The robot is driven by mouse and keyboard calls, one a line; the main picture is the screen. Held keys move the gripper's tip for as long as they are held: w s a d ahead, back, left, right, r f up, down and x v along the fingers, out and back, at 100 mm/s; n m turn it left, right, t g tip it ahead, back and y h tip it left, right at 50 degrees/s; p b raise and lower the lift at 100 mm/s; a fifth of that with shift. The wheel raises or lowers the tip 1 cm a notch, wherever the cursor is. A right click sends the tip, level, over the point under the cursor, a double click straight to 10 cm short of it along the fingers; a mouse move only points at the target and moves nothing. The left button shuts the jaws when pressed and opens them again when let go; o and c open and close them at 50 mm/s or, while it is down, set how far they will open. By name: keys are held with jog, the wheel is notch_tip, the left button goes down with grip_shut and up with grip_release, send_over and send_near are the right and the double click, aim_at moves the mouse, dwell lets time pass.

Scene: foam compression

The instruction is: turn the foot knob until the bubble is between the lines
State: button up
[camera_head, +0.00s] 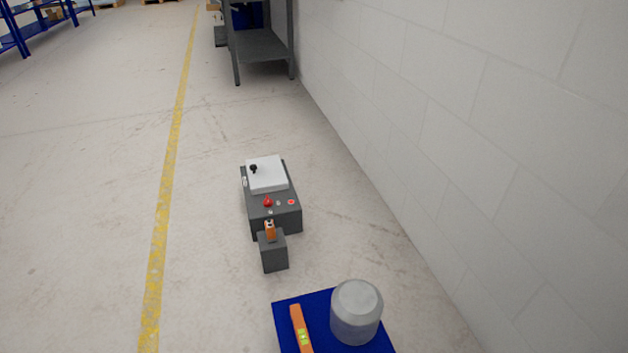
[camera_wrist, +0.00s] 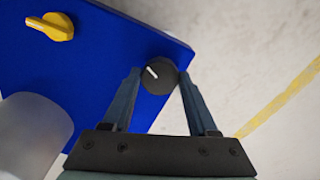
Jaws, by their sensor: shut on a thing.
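The black foot knob (camera_wrist: 160,77) with a white mark on top shows in the wrist view, at the edge of the blue plate (camera_wrist: 110,50). My gripper (camera_wrist: 159,75) has its two fingers on either side of the knob, shut on it. The white mark points up and left. In the head view, an orange level (camera_head: 297,318) lies on the blue plate (camera_head: 284,310). Its yellow-green vial (camera_head: 304,337) is too small to tell the bubble from the lines. The knob and my gripper are not visible in the head view.
A grey cylinder (camera_head: 356,310) stands on the plate; it also shows in the wrist view (camera_wrist: 30,132). A yellow knob (camera_wrist: 52,27) sits on the plate's far side. Beyond stand a small dark block (camera_head: 273,254) and a dark box (camera_head: 270,208). A wall (camera_head: 480,150) runs along the right.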

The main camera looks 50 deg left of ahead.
jog(key=o, duration=1.4)
jog(key=shift+r, duration=0.1)
notch_tip(320, 180, up, 13)
jog(key=p, duration=0.8)
jog(key=shift+p, duration=0.35)
jog(key=shift+f, duration=0.2)
